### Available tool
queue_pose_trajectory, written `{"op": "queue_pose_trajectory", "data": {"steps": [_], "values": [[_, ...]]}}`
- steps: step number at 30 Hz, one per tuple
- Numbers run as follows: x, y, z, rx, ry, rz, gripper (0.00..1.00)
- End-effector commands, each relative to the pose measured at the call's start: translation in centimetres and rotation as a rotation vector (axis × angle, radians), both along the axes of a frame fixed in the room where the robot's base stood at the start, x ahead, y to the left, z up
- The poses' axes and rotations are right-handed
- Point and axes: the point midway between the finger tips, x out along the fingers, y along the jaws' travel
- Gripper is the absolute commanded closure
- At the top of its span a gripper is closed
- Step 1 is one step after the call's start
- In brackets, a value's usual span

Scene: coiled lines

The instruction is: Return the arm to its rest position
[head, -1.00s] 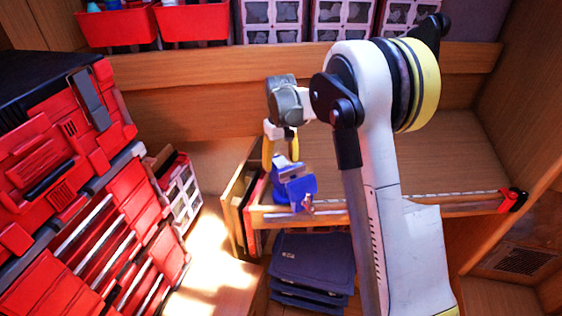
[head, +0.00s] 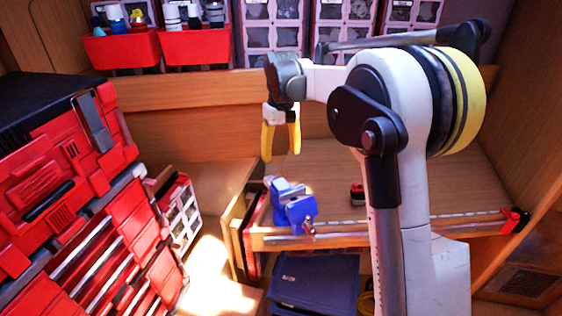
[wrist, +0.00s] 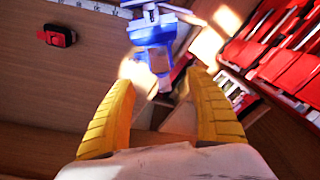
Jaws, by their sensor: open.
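My gripper (head: 281,152) hangs from my white arm with its two yellow fingers pointing down and apart, with nothing between them. It is above and a little behind the blue vise (head: 293,204) at the bench's front left corner. In the wrist view, my gripper (wrist: 160,112) shows both yellow fingers spread wide. The blue vise (wrist: 152,32) is beyond the fingertips there, clear of them.
A wooden bench (head: 440,188) carries a small red and black object (head: 357,194). A red tool chest (head: 70,200) stands at left. Red bins (head: 122,48) line the back shelf. Dark blue cases (head: 315,283) lie below the bench. The bench's right side is mostly clear.

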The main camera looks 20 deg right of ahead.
Motion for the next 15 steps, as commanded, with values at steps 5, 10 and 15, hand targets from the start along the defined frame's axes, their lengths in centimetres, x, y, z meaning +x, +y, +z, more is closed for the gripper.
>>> {"op": "queue_pose_trajectory", "data": {"steps": [5,10,15], "values": [[0.00,0.00,0.06,0.000,0.000,0.000,0.35],[0.00,0.00,0.04,0.000,0.000,0.000,0.35],[-0.91,0.17,0.07,-0.001,-0.018,-0.005,0.35]]}}
